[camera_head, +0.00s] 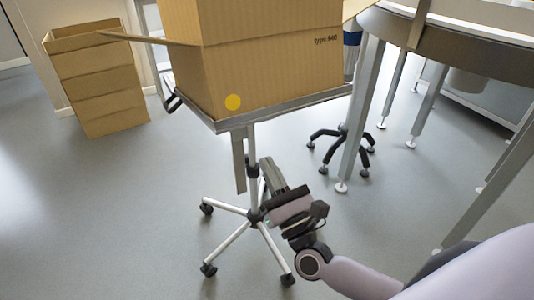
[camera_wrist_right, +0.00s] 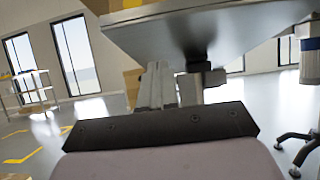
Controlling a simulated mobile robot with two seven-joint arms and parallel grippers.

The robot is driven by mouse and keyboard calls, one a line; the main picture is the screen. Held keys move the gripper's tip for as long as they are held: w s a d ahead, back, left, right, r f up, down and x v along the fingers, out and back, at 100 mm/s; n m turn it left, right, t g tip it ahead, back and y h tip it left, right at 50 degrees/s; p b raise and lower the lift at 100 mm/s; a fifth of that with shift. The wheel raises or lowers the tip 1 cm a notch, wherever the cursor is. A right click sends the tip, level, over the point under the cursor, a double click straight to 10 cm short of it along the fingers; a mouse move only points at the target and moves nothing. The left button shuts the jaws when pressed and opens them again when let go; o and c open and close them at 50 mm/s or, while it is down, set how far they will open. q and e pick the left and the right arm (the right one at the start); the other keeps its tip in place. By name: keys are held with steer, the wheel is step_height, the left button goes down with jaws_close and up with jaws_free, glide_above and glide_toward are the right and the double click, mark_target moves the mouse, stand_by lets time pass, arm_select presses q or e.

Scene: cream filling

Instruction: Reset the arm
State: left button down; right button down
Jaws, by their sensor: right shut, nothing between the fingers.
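My right arm comes in from the lower right in the head view. Its gripper (camera_head: 267,162) points up and away, below the small wheeled stand (camera_head: 285,106) that holds a cardboard box. The fingers are shut and hold nothing. In the right wrist view the shut fingers (camera_wrist_right: 156,84) stand upright beyond the dark gripper body, under the stand's metal top (camera_wrist_right: 205,35). They look close to the stand's post; I cannot tell if they touch it. My left gripper is not in view.
A large open cardboard box (camera_head: 270,65) with a yellow dot sits on the stand. A curved metal table (camera_head: 465,45) is at the right. The floor at the left is clear.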

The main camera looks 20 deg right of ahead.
steer(key=v, duration=0.6)
steer(key=shift+s+f, duration=0.25)
steer(key=shift+a, duration=0.15)
